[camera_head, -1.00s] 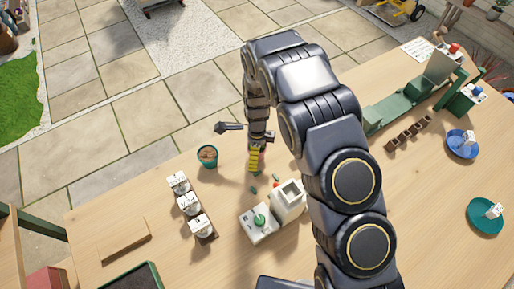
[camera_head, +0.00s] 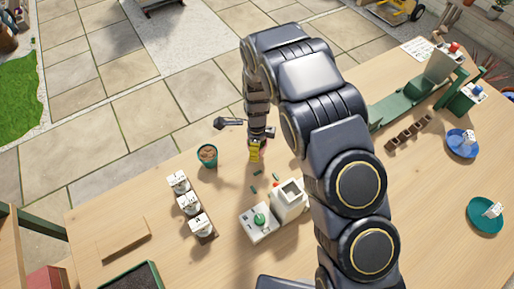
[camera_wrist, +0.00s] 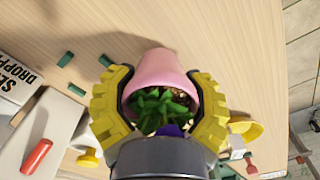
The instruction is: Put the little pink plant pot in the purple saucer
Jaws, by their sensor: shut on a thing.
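My gripper (camera_wrist: 160,95) is shut on the little pink plant pot (camera_wrist: 160,68), with its yellow fingers on either side of it. The pot holds a green leafy plant, and a small purple patch shows by the leaves. In the head view my gripper (camera_head: 254,152) is over the far part of the table, and the pot cannot be made out there. I see no clearly purple saucer. A blue saucer (camera_head: 453,149) and a teal saucer (camera_head: 478,224) lie on the right of the table, each with a white tag block on it.
A green pot of soil (camera_head: 208,160) stands left of my gripper. A row of white labelled blocks (camera_head: 188,204) and a white device with a green button (camera_head: 260,220) are nearer. Small green pieces lie by the device. Brown cells (camera_head: 408,133) and a green stand are at right.

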